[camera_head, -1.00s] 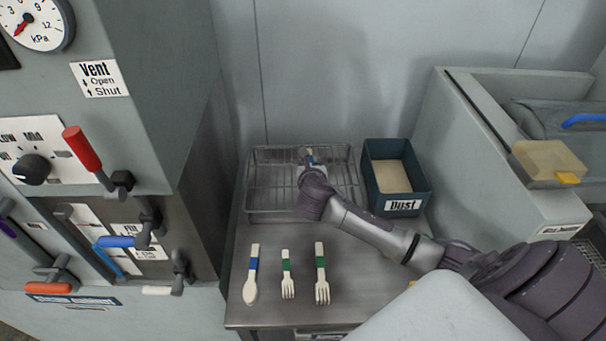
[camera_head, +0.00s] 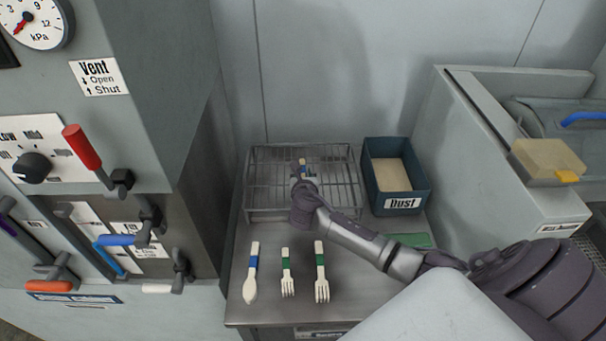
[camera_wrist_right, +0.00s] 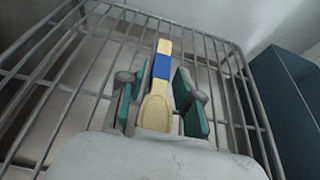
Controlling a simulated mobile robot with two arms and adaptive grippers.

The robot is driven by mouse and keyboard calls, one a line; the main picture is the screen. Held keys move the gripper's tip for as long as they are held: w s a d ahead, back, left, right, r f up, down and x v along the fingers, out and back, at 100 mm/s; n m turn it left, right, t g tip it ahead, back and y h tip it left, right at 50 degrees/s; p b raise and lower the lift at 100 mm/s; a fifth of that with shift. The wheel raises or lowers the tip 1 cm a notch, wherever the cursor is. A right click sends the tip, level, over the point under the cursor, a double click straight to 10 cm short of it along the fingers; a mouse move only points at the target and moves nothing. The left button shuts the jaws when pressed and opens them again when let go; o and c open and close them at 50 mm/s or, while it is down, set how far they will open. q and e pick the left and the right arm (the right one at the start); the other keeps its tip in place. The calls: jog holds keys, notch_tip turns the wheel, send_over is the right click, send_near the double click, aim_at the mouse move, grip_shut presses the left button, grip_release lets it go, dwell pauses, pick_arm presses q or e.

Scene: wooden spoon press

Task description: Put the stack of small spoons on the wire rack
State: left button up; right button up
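The stack of small spoons, pale wood with a blue band (camera_wrist_right: 160,68), lies lengthwise over the wire rack (camera_wrist_right: 232,95) in the right wrist view. Its bowl end is nearest my wrist; how many spoons it holds cannot be told. My right gripper (camera_wrist_right: 158,105) is open, its green pads standing on either side of the bowl with small gaps. In the head view, the tip of the stack (camera_head: 303,162) shows just beyond my right gripper (camera_head: 298,178), over the wire rack (camera_head: 262,208). My left gripper is not in view.
The dark blue dust bin (camera_head: 402,204) stands close to the right of the rack. A machine with levers (camera_head: 85,150) is at the left.

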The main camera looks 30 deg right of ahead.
jog(key=shift+o, duration=0.5)
jog(key=shift+s+a+r, duration=0.1)
jog(key=shift+r, duration=0.05)
jog(key=v, duration=1.1)
jog(key=shift+s+a, duration=0.15)
jog(key=shift+s, duration=0.15)
jog(key=shift+r, duration=0.1)
